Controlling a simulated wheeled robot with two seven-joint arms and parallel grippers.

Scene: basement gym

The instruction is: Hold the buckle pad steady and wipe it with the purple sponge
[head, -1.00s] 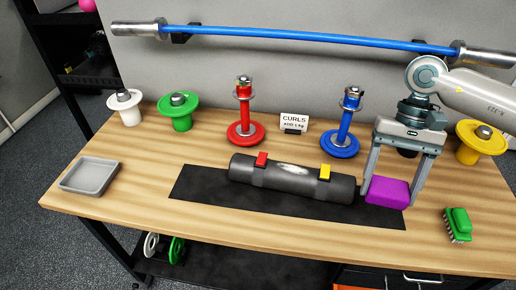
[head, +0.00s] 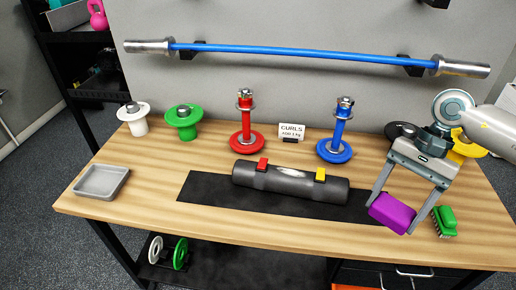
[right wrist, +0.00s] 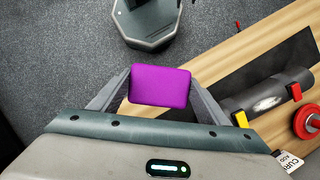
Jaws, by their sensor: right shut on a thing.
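The buckle pad (head: 280,180) is a dark grey roll with a red and a yellow buckle and a whitish smudge on top. It lies on a black mat (head: 208,188) in the middle of the bench. My right gripper (head: 391,215) is shut on the purple sponge (head: 391,213), to the right of the pad and apart from it. In the right wrist view the sponge (right wrist: 160,86) sits between both fingers, and the pad (right wrist: 265,94) shows at the right. My left gripper is in no view.
A green brush (head: 444,221) stands just right of the sponge. A grey tray (head: 101,181) is at the left. Red (head: 246,130) and blue (head: 337,140) weight posts and a CURLS sign (head: 291,132) stand behind the pad. A blue bar (head: 300,52) hangs on the wall.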

